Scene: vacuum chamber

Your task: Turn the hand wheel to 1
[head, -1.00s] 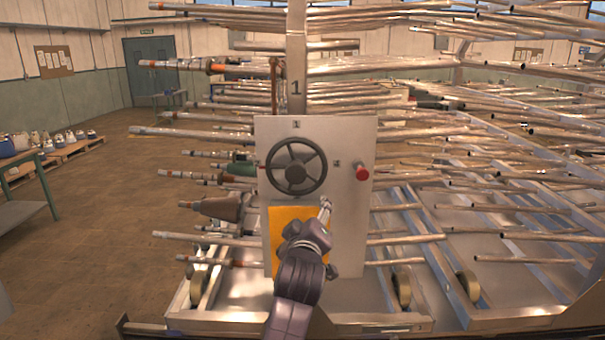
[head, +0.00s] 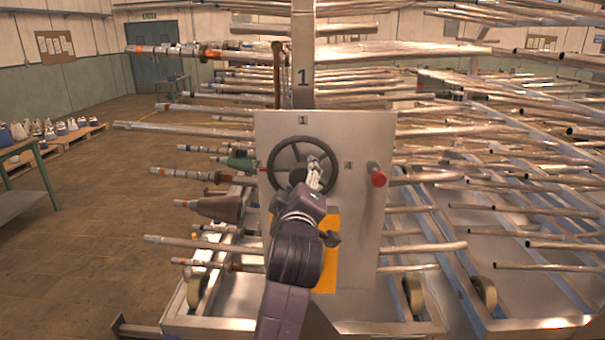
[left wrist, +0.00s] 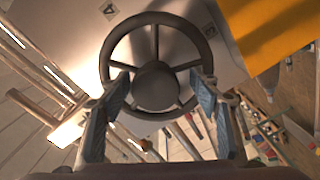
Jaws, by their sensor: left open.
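The dark hand wheel (head: 273,160) with spokes is mounted on the upper part of a grey metal panel (head: 350,230). A label with 1 (head: 303,120) sits above the wheel, and another small label (head: 348,165) is to its right. My left gripper (head: 315,172) is in front of the wheel's lower right part and hides some of it. In the left wrist view the wheel (left wrist: 157,20) shows with its round hub (left wrist: 156,86) between the two open fingers of my left gripper (left wrist: 158,103). I cannot tell whether the fingers touch the wheel. My right gripper is not in view.
A red knob (head: 378,179) sticks out at the panel's right. A yellow plate (head: 330,262) is on the panel below the wheel, partly behind my arm. Many metal pipes (head: 190,129) stick out on both sides of the panel. Open floor (head: 95,230) lies at the left.

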